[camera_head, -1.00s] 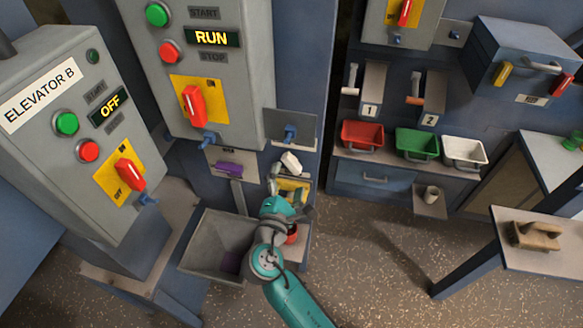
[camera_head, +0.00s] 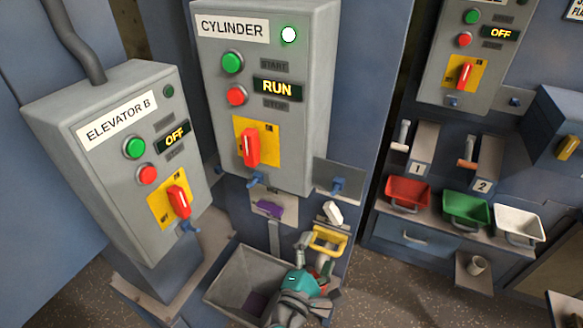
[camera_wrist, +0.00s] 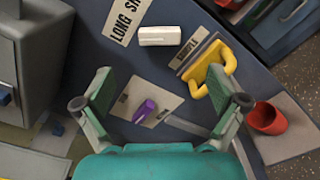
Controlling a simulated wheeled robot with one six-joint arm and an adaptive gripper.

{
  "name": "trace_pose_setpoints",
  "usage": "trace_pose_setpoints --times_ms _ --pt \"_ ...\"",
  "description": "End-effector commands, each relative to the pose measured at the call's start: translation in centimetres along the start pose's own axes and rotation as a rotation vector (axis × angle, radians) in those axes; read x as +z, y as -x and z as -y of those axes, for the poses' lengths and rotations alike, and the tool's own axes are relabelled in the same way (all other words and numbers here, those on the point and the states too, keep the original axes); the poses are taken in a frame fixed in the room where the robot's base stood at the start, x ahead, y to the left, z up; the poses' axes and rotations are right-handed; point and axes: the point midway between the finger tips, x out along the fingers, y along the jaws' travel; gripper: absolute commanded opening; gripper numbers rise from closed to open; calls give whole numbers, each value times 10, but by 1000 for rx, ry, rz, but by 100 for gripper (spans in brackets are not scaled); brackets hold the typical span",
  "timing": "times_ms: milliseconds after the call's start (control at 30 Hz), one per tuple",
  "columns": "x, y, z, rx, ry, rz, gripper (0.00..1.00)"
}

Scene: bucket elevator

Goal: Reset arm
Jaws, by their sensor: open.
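My gripper (camera_wrist: 160,108) is open and empty in the wrist view, its two fingers spread wide. A purple piece (camera_wrist: 145,111) on a pale plate shows between the fingers, beyond them; I cannot tell the distance. A white block (camera_wrist: 160,35) and a yellow handle-like piece (camera_wrist: 212,85) lie further out. In the head view my arm is low at the bottom centre, beside the grey hopper (camera_head: 235,285), and partly hides what is below the yellow piece (camera_head: 328,241).
The CYLINDER panel (camera_head: 300,100) reads RUN with its lamp lit. The ELEVATOR B panel (camera_head: 110,170) reads OFF. Red (camera_head: 407,190), green (camera_head: 466,207) and white (camera_head: 519,222) bins stand on a shelf at right. A red cup (camera_wrist: 267,119) stands right of my gripper in the wrist view.

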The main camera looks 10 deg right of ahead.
Motion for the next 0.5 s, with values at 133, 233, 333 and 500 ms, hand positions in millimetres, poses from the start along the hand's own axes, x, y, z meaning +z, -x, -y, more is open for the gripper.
trace_pose_setpoints --times_ms 133,233,333,500 --pt "0 0 4 -1 -5 -11 96" --pt "-2 3 22 -8 -29 -56 96" --pt "-4 9 53 -25 -83 -139 96" --pt "-5 34 113 -85 -242 -311 96"
